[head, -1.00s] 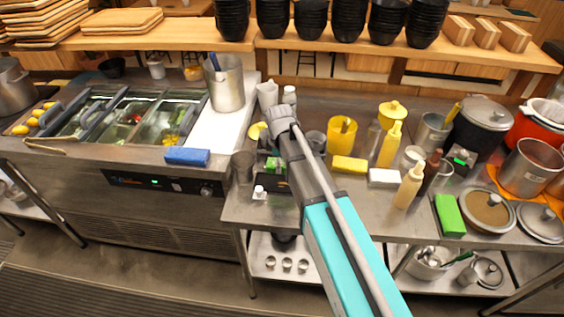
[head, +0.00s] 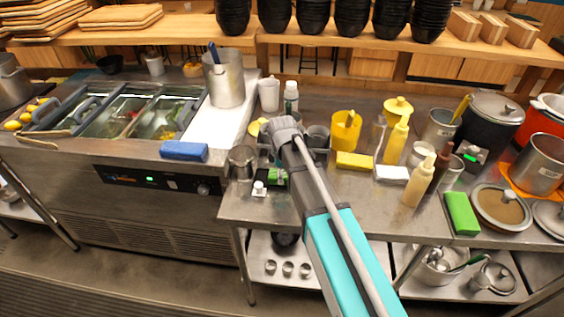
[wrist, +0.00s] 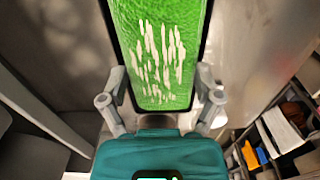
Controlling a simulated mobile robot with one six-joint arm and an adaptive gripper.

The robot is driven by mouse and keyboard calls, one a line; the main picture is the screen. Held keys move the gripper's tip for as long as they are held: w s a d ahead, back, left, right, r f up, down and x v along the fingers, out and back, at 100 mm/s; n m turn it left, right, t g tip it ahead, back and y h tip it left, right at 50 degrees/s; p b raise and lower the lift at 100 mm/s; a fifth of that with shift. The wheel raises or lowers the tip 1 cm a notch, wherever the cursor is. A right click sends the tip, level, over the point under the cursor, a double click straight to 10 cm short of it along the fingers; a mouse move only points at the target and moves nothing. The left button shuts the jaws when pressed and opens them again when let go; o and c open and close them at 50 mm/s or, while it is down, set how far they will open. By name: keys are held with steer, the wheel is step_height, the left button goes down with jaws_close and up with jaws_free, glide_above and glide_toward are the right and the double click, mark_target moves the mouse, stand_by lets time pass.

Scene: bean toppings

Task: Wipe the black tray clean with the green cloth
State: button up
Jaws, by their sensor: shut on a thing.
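In the head view, my arm covers most of the spot, and a bit of green (head: 275,176) shows beside my wrist above the steel counter. My fingertips are hidden there, and the black tray is not clearly visible.
Close by stand a yellow cup (head: 345,131), a steel cup (head: 242,162) and a small white-capped bottle (head: 259,188). A yellow sponge (head: 354,161), a white block (head: 391,174) and squeeze bottles stand to the right. A separate green block (head: 461,213) lies near the front edge.

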steer(key=shift+d+r, duration=0.15)
steer(key=shift+d, duration=1.5)
steer(key=shift+w+a, duration=0.1)
steer(key=shift+a, duration=1.35)
steer(key=shift+a+r, duration=0.25)
step_height(320, 180, up, 3)
steer(key=p, duration=0.4)
steer(key=shift+a+r, duration=0.15)
step_height(320, 180, up, 4)
steer(key=p, duration=0.3)
steer(key=shift+f, duration=0.3)
steer(key=shift+f, duration=0.1)
steer(key=shift+f+b, duration=2.8)
steer(key=shift+f, duration=0.05)
